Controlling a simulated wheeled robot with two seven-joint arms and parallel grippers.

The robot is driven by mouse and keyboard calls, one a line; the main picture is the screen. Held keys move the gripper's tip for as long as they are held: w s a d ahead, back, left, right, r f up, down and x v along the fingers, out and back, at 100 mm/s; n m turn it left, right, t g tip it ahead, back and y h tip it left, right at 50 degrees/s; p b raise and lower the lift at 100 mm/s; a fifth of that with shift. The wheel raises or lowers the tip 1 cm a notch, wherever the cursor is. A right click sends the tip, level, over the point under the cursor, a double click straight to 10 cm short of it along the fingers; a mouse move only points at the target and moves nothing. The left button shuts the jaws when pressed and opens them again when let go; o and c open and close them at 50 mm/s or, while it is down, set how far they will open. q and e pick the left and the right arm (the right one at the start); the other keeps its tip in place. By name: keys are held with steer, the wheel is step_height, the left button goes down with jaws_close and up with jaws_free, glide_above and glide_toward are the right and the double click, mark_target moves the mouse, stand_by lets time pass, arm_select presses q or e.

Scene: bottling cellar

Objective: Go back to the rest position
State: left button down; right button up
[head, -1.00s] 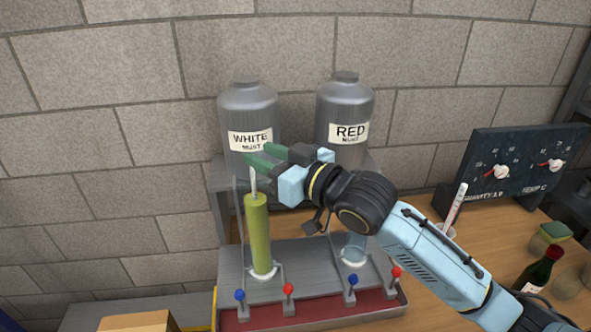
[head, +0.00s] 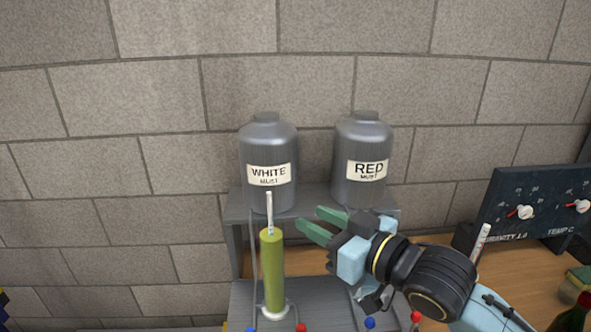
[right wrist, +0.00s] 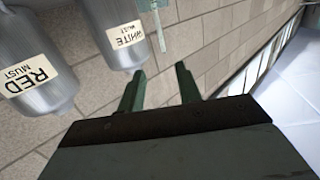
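My right gripper (head: 316,223) reaches in from the right, in front of the shelf and to the right of the green cylinder. Its two green fingers are apart with nothing between them; they also show in the right wrist view (right wrist: 160,88). A tall cylinder of yellow-green liquid (head: 272,270) stands upright on the grey stand, with a white stem (head: 269,212) sticking out of its top. The gripper does not touch either. My left gripper is not in view.
Two grey tanks, white must (head: 268,145) and red must (head: 363,140), stand on a shelf (head: 235,208). A dark dial panel (head: 540,200), a white thermometer-like stick (head: 482,238) and a dark bottle (head: 572,318) are at the right. Several red and blue knobs line the stand's front.

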steer(key=s+d+f+m+g+h, duration=0.1)
steer(key=s+d+f+h, duration=0.15)
steer(key=f, duration=0.35)
steer(key=s+d+f+m+g+h, duration=0.1)
steer(key=s+f+m+h, duration=0.15)
steer(key=f, duration=0.35)
steer(key=s+d+f+m+g+h, duration=0.1)
steer(key=s+d+f+g+h, duration=0.3)
steer(key=s+f, duration=0.5)
steer(key=s+d+f+m+g+h, duration=0.15)
steer(key=s+d+f+g, duration=0.4)
steer(key=s, duration=0.55)
step_height(320, 180, down, 28)
steer(key=s+b, duration=0.2)
steer(key=s+d+f, duration=0.2)
steer(key=s+f, duration=0.6)
steer(key=s+d+f+b, duration=0.1)
steer(key=s+f, duration=0.7)
steer(key=shift+s+d+n+g, duration=0.15)
steer(key=shift+d+n+g, duration=0.15)
steer(key=shift+d+g, duration=0.05)
steer(key=shift+h, duration=0.25)
stand_by(1.2)
